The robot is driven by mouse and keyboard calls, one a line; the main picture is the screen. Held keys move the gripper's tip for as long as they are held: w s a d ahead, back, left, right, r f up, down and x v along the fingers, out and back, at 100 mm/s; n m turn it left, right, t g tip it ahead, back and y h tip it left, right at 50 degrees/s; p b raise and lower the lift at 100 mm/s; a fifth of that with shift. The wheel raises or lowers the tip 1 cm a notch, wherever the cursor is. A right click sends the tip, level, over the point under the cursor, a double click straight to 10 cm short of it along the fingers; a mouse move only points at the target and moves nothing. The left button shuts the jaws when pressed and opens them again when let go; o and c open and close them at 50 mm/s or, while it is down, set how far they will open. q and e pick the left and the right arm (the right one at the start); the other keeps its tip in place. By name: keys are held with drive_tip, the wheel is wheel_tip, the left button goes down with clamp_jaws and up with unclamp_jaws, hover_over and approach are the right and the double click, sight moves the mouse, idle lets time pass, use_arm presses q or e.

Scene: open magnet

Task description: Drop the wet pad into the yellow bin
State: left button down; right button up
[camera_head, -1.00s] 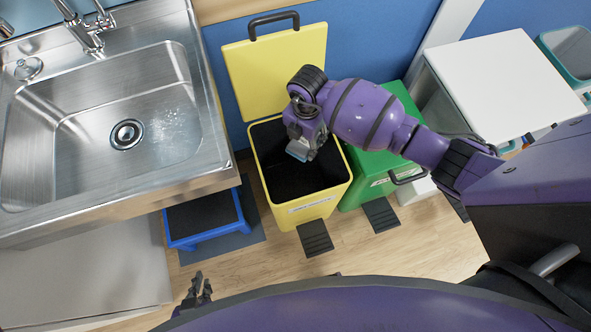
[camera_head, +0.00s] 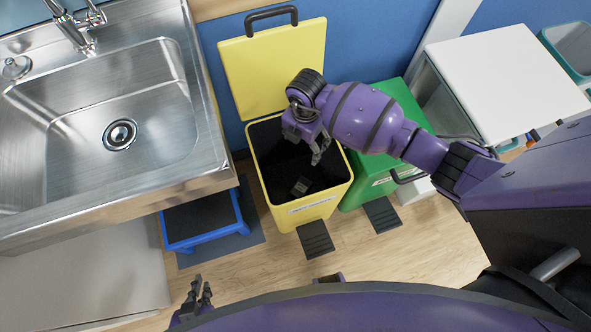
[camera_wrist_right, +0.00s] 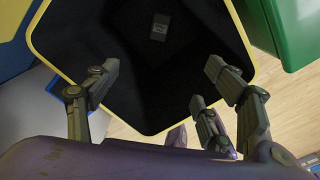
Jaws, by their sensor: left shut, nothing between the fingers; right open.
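The yellow bin (camera_head: 321,209) stands open with its lid raised against the wall; its inside is black. A small dark grey pad (camera_head: 301,186) is inside the bin in the head view. In the right wrist view the pad (camera_wrist_right: 159,27) lies deep within the bin (camera_wrist_right: 244,30), apart from my fingers, with a pale mark on it. My right gripper (camera_head: 307,144) is open and empty, pointing down over the bin's mouth; its spread fingers also show in the right wrist view (camera_wrist_right: 160,78). My left gripper (camera_head: 200,293) is shut and empty, low at the bottom left, far from the bin.
A green bin (camera_head: 375,178) stands close against the yellow one on the right. A steel sink (camera_head: 160,95) is on the left, above a blue step stool (camera_head: 205,240). Black pedals (camera_head: 315,238) stick out at the floor. A white-topped cabinet (camera_head: 505,80) is at the right.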

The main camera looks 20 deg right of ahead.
wheel_tip(320, 180, up, 12)
idle(0.5)
idle(0.4)
